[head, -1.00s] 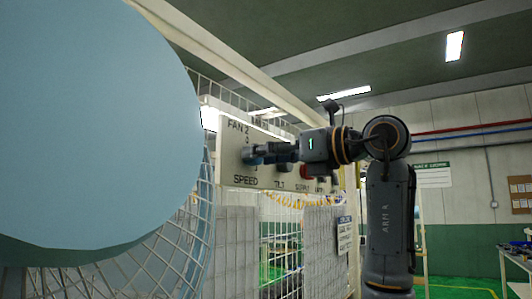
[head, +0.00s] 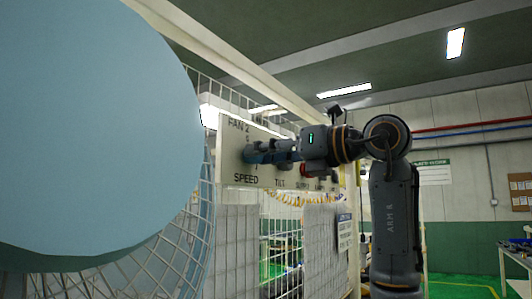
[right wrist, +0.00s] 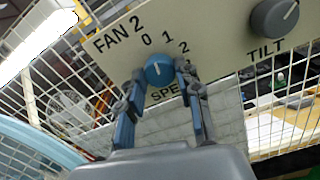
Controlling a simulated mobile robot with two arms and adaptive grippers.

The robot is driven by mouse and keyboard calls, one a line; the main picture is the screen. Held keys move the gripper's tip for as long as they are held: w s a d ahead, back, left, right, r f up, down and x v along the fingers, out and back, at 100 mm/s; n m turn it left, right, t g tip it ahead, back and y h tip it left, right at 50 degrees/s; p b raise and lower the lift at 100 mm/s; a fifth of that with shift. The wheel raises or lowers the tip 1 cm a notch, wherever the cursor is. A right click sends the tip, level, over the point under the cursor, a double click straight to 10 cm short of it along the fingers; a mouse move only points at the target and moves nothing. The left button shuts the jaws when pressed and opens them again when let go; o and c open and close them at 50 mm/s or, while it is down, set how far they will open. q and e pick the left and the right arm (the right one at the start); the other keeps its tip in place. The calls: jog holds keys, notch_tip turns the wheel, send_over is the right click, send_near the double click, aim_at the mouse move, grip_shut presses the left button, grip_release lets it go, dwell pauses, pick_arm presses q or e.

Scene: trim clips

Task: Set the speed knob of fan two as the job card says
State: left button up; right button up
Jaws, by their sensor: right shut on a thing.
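The fan two panel (head: 228,172) is a cream plate lettered FAN 2, fixed at the mesh guard. Its round blue speed knob (right wrist: 158,71) sits above the SPEED label, with marks 0, 1 and 2 around its top. The knob's white pointer line points roughly upward, near 0 and 1; I cannot tell the exact mark. The knob also shows at the panel's left in the head view (head: 247,154). My right gripper (head: 260,152) is shut on the knob, one blue finger on each side, as the right wrist view shows (right wrist: 161,73). My left gripper is out of view. No job card is readable.
A grey TILT knob (right wrist: 274,17) is to the right of the speed knob. Further controls are partly hidden by my right arm. A large pale-blue disc (head: 95,120) fills the left of the head view, before the wire mesh (head: 235,250). A small sign (head: 343,235) hangs lower right.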

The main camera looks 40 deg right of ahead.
jog(key=m, duration=2.1)
jog(key=shift+m+b, duration=0.3)
jog(key=shift+m, duration=0.1)
jog(key=o, duration=1.1)
jog(key=shift+o, duration=0.2)
jog(key=v, duration=1.2)
